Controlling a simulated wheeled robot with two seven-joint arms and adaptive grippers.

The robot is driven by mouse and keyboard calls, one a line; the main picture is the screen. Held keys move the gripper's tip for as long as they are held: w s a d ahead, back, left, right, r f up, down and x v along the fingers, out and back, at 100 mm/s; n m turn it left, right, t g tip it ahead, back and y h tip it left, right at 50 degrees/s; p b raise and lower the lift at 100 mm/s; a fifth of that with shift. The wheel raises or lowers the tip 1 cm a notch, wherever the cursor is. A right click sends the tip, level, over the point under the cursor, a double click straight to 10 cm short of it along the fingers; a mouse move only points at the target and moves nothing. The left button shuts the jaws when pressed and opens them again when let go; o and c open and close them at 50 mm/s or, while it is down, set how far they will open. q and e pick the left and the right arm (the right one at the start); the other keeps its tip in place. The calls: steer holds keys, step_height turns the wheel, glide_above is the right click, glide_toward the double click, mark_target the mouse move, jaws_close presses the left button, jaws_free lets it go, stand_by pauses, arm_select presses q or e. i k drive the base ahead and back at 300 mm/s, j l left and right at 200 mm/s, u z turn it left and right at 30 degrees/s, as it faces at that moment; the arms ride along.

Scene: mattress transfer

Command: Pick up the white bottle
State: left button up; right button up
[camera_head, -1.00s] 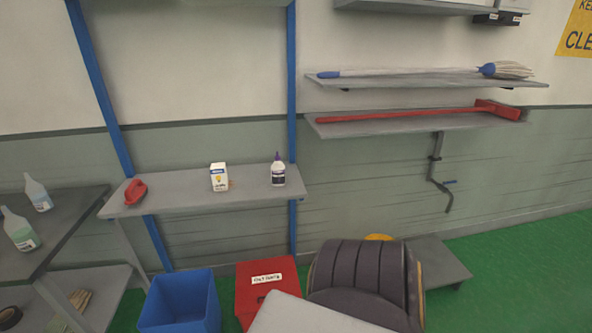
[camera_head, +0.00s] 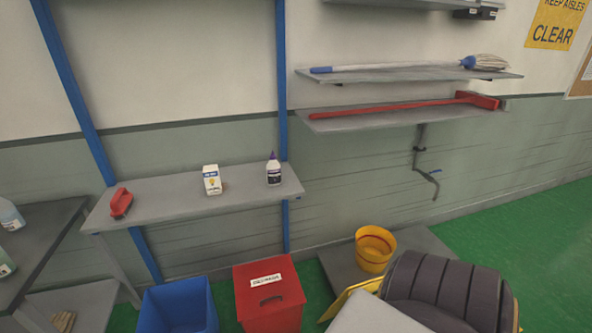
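A small white bottle (camera_head: 274,171) with a purple cap and a dark label stands upright on the grey shelf (camera_head: 243,196) against the wall, near its right end. A white box (camera_head: 211,180) with a yellow and blue print stands to its left on the same shelf. A red object (camera_head: 121,204) lies at the shelf's left end. Neither of my grippers shows in the head view.
A blue bin (camera_head: 178,305) and a red lidded bin (camera_head: 268,297) stand below the shelf. A yellow bucket (camera_head: 374,250), a dark padded seat (camera_head: 447,288) and a light grey surface (camera_head: 376,314) are at the lower right. A dark table (camera_head: 38,243) with bottles stands at left.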

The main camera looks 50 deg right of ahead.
mark_target(273, 168)
steer(key=i+z, duration=0.1)
steer(key=z, duration=0.4)
steer(key=i+j+z, duration=0.15)
steer(key=z, duration=0.3)
steer(key=j+z, duration=0.1)
steer(key=z, duration=0.4)
steer(key=i+j+z, duration=0.15)
steer(key=z, duration=0.35)
steer(key=j+z, duration=0.25)
steer(key=z, duration=0.2)
